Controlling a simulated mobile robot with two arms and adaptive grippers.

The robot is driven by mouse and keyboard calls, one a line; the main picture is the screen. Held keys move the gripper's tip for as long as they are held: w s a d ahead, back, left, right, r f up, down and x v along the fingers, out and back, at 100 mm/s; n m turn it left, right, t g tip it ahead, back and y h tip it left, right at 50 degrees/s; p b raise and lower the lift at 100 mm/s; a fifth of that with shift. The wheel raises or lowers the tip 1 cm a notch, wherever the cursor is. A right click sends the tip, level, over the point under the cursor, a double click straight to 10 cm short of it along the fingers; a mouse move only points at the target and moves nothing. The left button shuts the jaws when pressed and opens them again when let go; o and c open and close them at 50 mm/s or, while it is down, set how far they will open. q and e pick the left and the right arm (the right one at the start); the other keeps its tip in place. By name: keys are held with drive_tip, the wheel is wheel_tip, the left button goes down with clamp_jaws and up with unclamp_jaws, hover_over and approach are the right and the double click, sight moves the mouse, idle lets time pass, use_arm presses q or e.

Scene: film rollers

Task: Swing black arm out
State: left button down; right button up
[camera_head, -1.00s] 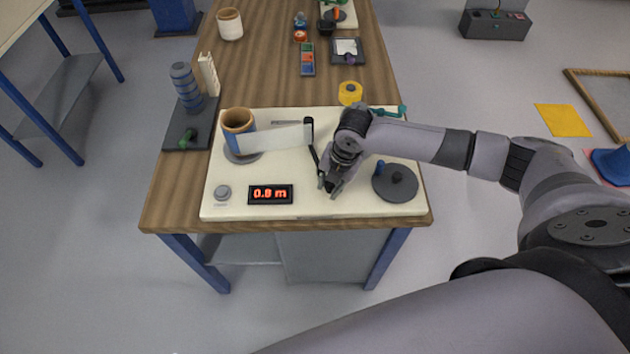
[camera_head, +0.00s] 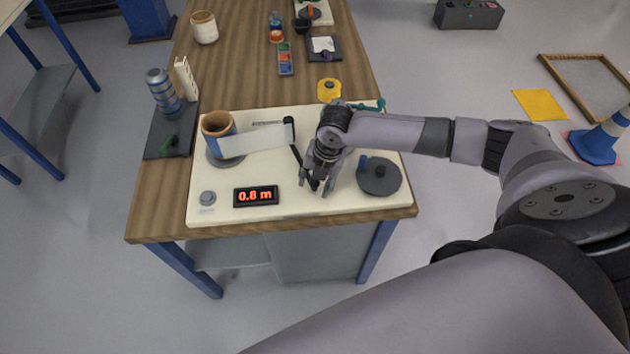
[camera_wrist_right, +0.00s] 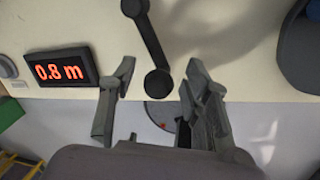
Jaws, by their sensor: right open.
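The black arm (camera_head: 296,155) is a thin dark bar on the cream board (camera_head: 226,210). Its upper end has a round post beside the white film strip (camera_head: 254,142), and it slants down toward my right gripper (camera_head: 315,185). In the right wrist view the black arm (camera_wrist_right: 148,42) runs from the top edge down to a round knob (camera_wrist_right: 158,83). That knob lies between the fingertips of my open right gripper (camera_wrist_right: 160,77), with a gap showing on both sides. The strip runs from the blue-and-brown roll (camera_head: 219,127) at left. My left gripper is not in view.
A display (camera_head: 256,196) reading 0.8 m and a grey knob (camera_head: 207,198) sit at the board's front left. A dark grey disc (camera_head: 380,176) is right of my gripper. A yellow roll (camera_head: 329,89) stands behind the board. A dark tray (camera_head: 160,138) is at left.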

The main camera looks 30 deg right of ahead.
wheel_tip(320, 180, up, 12)
drive_tip(key=s+d, duration=0.1)
drive_tip(key=shift+s+d, duration=0.3)
drive_tip(key=shift+d, duration=0.05)
drive_tip(key=shift+f, duration=0.1)
idle(0.4)
